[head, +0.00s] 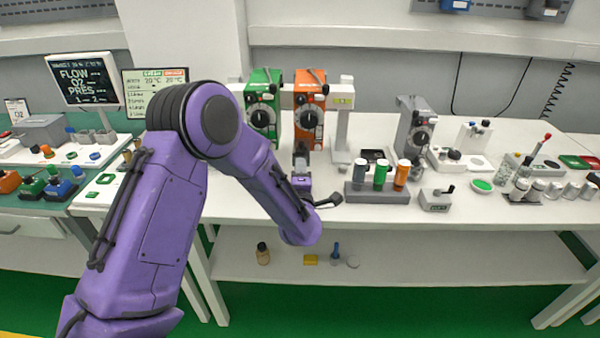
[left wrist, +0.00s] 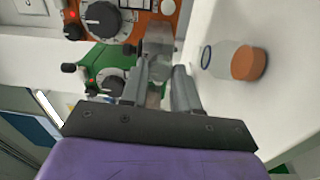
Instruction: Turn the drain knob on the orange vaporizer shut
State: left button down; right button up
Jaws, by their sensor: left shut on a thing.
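The orange vaporizer (head: 309,112) stands upright on the bench beside the green vaporizer (head: 263,108). Both show dark round dials on their fronts. My left gripper (head: 301,162) is low in front of the orange vaporizer. In the left wrist view the orange vaporizer (left wrist: 130,20) is at the top, and my left gripper (left wrist: 160,72) has its fingers close together near a grey fitting (left wrist: 158,42) at its base. The fingers are shut on what seems to be the drain knob, which they mostly hide; its turn angle cannot be told. My right gripper is not in view.
A clear bottle with an orange cap (left wrist: 250,63) is close beside the fingers in the left wrist view. A rack with several capped bottles (head: 379,195) and a small grey box (head: 436,200) stand right of the gripper. The bench's front edge (head: 400,228) is near.

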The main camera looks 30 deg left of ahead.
pick_arm(q)
jog(key=shift+m, duration=0.6)
jog(key=c, duration=0.8)
grip_release()
jog(key=shift+d, duration=0.1)
jog(key=b+v, duration=0.3)
jog(key=v, duration=0.7)
jog(key=shift+s+d, duration=0.1)
jog(key=shift+s, duration=0.15)
